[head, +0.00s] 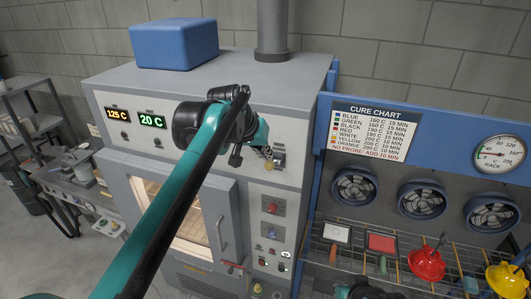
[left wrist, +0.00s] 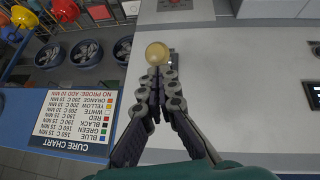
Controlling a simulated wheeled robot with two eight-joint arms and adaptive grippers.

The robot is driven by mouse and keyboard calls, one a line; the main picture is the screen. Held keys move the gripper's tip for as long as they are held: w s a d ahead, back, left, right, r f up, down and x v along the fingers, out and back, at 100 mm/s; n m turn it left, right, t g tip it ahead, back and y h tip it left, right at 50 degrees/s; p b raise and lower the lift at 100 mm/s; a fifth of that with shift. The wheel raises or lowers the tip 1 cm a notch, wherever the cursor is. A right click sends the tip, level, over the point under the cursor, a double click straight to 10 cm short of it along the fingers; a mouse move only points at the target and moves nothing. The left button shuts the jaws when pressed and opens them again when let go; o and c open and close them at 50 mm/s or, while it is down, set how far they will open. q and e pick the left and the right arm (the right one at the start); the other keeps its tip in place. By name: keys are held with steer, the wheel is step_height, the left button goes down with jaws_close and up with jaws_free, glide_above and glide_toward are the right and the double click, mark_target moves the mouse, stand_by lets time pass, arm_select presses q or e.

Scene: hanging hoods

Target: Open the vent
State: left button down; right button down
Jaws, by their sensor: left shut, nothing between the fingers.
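The grey oven cabinet (head: 130,85) has a small fitting with a pale knob (head: 279,157) on the upper right of its front; I take this as the vent control. In the left wrist view the round cream-yellow knob (left wrist: 157,52) sits by a small dark plate (left wrist: 174,58). My left gripper (head: 268,152) is shut and empty, its fingertips (left wrist: 157,74) at or just short of the knob; I cannot tell if they touch. The arm hides part of the panel. Part of my right gripper (head: 365,291) shows at the bottom edge; its fingers are unclear.
The oven door (head: 207,225) with its window and handle is below my left arm. A blue box (head: 174,43) and a flue pipe (head: 272,28) are on top. To the right, a blue-framed cure rack holds a chart (head: 373,131), fans and a wire shelf with coloured parts.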

arm_select(q)
steer(key=shift+s+a+f+t+b, duration=0.15)
steer(key=shift+s+f+t+b, duration=0.25)
steer(key=shift+b, duration=0.3)
steer(key=shift+s, duration=0.1)
steer(key=shift+s+a+f+t+b, duration=0.1)
steer(key=shift+s+f+t+b, duration=0.25)
steer(key=shift+b, duration=0.5)
step_height(320, 180, down, 10)
steer(key=s+t+h+b, duration=0.2)
steer(key=t+b, duration=0.2)
steer(key=b, duration=0.5)
steer(key=shift+a+r, duration=0.15)
steer(key=shift+a, duration=0.25)
steer(key=shift+s+r, duration=0.1)
steer(key=shift+s, duration=0.05)
